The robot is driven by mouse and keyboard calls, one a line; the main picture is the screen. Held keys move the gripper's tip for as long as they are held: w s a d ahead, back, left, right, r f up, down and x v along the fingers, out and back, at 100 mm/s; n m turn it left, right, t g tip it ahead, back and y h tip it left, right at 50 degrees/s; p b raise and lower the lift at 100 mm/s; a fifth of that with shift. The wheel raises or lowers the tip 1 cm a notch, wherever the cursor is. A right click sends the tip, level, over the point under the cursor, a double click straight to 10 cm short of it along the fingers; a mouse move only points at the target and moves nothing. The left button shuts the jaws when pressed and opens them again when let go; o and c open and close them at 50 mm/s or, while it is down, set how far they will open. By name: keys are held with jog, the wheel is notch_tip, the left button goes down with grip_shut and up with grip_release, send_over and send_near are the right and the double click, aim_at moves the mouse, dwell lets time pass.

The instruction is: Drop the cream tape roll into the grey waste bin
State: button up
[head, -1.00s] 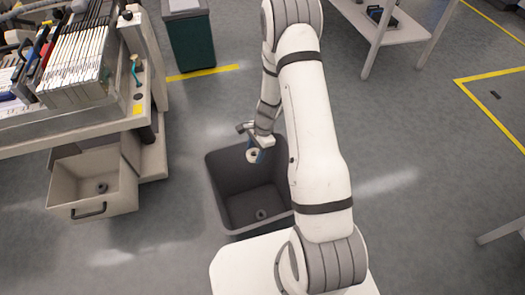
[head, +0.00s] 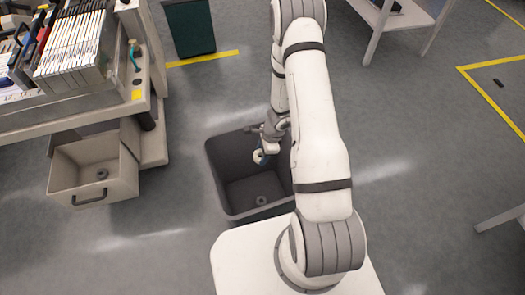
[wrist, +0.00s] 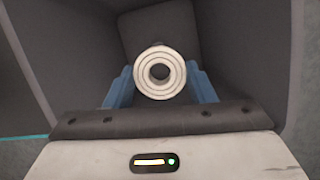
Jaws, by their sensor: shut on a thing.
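The cream tape roll (wrist: 160,91) is held between the blue fingers of my gripper (wrist: 160,84) in the wrist view, its round face towards the camera. In the head view, my gripper (head: 262,155) is shut on the tape roll (head: 257,157), over the open mouth of the grey waste bin (head: 222,183). The bin's dark inside fills most of the wrist view (wrist: 160,22) behind the roll. My arm hides the bin's right side in the head view. I cannot tell exactly how deep the roll is.
A dark ring-shaped thing (head: 261,200) shows on the bin's floor. A beige open box (head: 122,182) with a dark ring in it stands at the left, under the loaded trolley (head: 112,92). A green bin (head: 190,28) stands behind.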

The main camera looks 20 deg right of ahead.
jog(key=shift+f+b, duration=0.3)
jog(key=shift+f, duration=0.6)
jog(key=o, duration=1)
jog(key=shift+r, duration=0.15)
jog(key=p+v, duration=0.3)
jog(key=v, duration=0.4)
jog(key=shift+d+r, duration=0.15)
jog(key=shift+r, duration=0.15)
